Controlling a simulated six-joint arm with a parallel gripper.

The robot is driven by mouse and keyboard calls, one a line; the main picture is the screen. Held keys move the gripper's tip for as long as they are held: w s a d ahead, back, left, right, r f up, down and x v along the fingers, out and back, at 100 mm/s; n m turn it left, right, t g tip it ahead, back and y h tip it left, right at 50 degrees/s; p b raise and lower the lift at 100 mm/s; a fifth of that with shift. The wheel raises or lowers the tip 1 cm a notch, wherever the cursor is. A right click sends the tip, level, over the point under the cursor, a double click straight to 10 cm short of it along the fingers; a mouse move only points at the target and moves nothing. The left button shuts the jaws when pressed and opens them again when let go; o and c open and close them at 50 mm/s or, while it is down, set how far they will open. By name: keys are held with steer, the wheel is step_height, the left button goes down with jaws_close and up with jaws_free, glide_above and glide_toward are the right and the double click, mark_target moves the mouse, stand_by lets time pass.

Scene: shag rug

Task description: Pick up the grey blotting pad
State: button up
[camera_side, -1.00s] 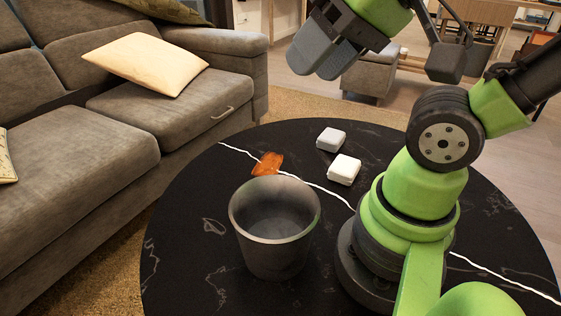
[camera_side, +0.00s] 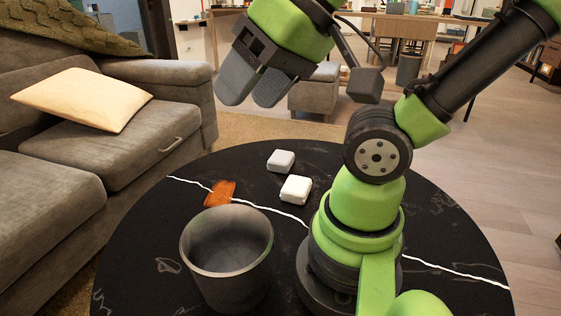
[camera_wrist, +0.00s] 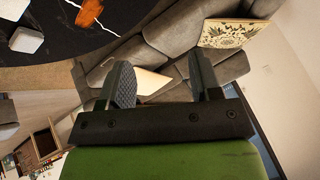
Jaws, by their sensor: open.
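I do not make out a grey blotting pad in either view. On the black round table (camera_side: 130,225) stand a grey bin (camera_side: 228,265), an orange crumpled-looking piece (camera_side: 220,193) and two small white blocks, one nearer (camera_side: 296,189) and one farther (camera_side: 281,160). My gripper (camera_side: 252,92) is high above the table's far side, open and empty, well apart from all of these. In the wrist view my gripper (camera_wrist: 161,80) has its fingers spread with nothing between them. The orange piece (camera_wrist: 89,12) and a white block (camera_wrist: 26,40) show at upper left there.
A grey sofa (camera_side: 150,150) with a cream pillow (camera_side: 80,98) runs along the left. A grey ottoman (camera_side: 315,93) and a wooden desk stand behind the table. The table's left and front areas are clear around the bin.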

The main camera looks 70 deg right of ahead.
steer(key=o, duration=0.7)
steer(key=shift+w, duration=0.1)
steer(key=w+d+g+h, duration=0.2)
steer(key=w+d, duration=0.5)
steer(key=n+g, duration=0.4)
steer(key=g, duration=0.1)
glide_above(285, 156)
step_height(285, 156, down, 21)
steer(key=shift+r, duration=0.1)
step_height(285, 156, down, 4)
steer(key=shift+r, duration=0.15)
steer(key=shift+a+f, duration=0.1)
steer(key=shift+f, duration=2.95)
